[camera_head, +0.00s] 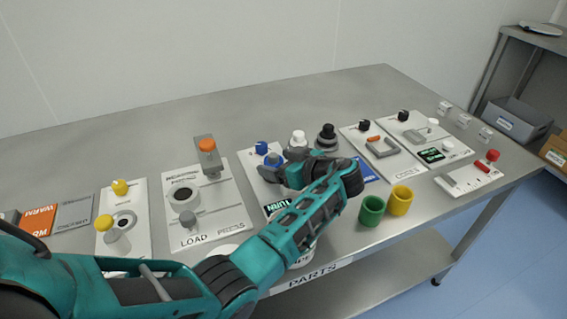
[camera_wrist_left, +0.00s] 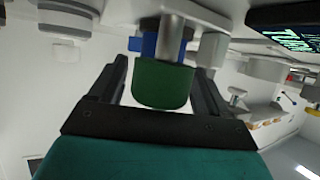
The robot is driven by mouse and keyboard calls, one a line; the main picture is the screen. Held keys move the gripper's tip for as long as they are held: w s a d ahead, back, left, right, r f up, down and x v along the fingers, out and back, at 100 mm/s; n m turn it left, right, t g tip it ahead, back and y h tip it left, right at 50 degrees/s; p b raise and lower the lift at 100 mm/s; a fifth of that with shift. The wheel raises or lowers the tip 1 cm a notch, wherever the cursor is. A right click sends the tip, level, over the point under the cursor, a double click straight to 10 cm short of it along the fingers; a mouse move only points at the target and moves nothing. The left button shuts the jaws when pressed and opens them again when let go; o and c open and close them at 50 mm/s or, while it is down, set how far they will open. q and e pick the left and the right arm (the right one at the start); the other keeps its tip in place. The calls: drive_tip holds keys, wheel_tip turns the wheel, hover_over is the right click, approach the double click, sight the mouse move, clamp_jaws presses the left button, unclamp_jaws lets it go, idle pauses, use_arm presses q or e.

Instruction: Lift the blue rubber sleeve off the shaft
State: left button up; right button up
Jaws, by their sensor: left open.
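A blue piece (camera_head: 261,148) stands on the white plate at the middle of the table, which I take as the blue sleeve. In the left wrist view a blue piece (camera_wrist_left: 150,45) shows behind a silver shaft (camera_wrist_left: 173,35). A dark green cylinder (camera_wrist_left: 162,85) stands nearer, at the end of that shaft, between my finger pads. My left gripper (camera_wrist_left: 163,72) is open around the green cylinder; whether it touches cannot be told. My right gripper is out of view.
A white-topped piece (camera_head: 298,139) and a black knob (camera_head: 326,137) stand close by. Green (camera_head: 372,210) and yellow (camera_head: 400,200) cups stand near the front edge. The load press plate (camera_head: 220,220) lies left. The table's back is clear.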

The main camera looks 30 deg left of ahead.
sight(280, 164)
use_arm(q)
drive_tip(key=c, duration=1.4)
drive_tip(key=shift+r+p, duration=1.7)
drive_tip(key=shift+r, duration=0.85)
drive_tip(key=shift+r+p, duration=0.85)
drive_tip(key=shift+r, duration=0.5)
drive_tip(key=shift+r, duration=0.15)
drive_tip(key=shift+r, duration=1.85)
